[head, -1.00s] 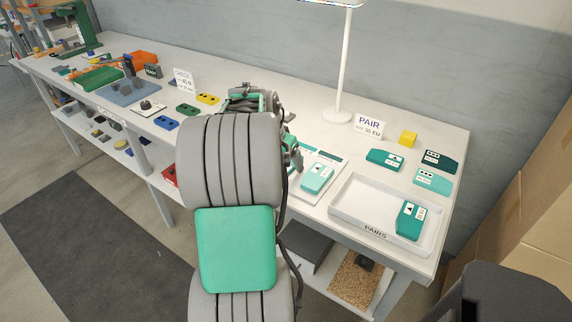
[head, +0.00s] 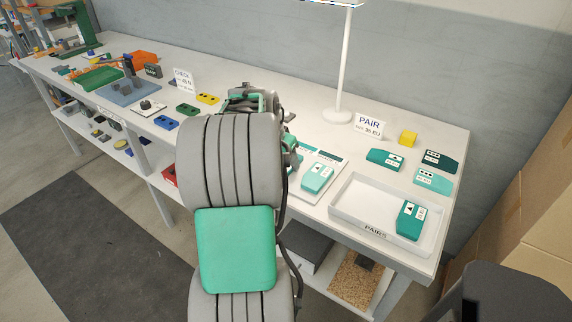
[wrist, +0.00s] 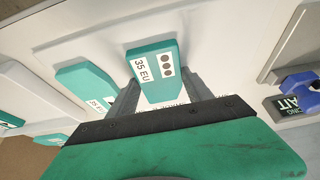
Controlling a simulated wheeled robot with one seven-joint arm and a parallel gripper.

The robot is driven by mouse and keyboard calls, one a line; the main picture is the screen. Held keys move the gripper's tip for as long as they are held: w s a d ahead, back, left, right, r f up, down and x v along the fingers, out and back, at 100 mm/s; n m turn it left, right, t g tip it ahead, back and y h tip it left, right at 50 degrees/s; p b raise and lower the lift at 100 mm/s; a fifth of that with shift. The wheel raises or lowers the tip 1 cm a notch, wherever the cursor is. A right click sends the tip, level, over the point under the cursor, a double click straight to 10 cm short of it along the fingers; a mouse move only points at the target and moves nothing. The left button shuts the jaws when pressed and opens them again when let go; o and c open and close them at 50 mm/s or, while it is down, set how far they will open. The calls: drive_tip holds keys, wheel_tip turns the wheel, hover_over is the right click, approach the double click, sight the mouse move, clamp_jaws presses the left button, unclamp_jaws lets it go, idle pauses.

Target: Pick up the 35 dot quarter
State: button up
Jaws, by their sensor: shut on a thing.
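A teal quarter (wrist: 154,70) with a white label reading 35 EU and dark dots is between my gripper's two fingers in the wrist view. My gripper (wrist: 156,92) is shut on it. In the head view my arm hides the fingertips and the held piece. Another teal piece marked 35 EU (wrist: 84,84) lies just left of the held one in the wrist view. In the head view a light teal piece (head: 317,178) lies on the pale card right of my gripper.
The white PAIRS tray (head: 352,222) holds a dark teal piece (head: 411,220). The PAIR sign (head: 369,125) and lamp post (head: 344,70) stand at the back. Coloured pieces lie left of my arm.

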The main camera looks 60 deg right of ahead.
drive_tip(key=shift+c, duration=1)
